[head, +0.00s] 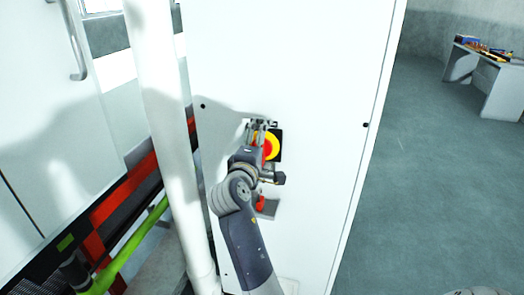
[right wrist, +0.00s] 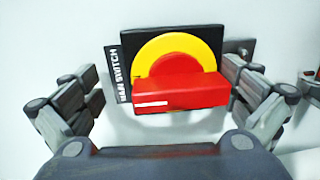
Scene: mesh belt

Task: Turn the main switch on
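The main switch (head: 272,146) is on the front of the white cabinet (head: 300,60). In the right wrist view the switch has a red handle (right wrist: 180,95), a yellow disc (right wrist: 155,50) and a black backing plate with a white "MAIN SWITCH" label (right wrist: 122,75) on its left. The handle lies crosswise in that view, with a white line at its left end. My right gripper (head: 262,150) is open in front of the switch. Its fingers also show in the right wrist view (right wrist: 165,95), one on each side of the handle with gaps between.
A small red part (head: 260,202) with a grey plate sits on the cabinet below the switch. A white post (head: 165,110) stands left of the cabinet. A green bar (head: 135,240) is at lower left. A table with items (head: 500,92) stands far right; the floor there is clear.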

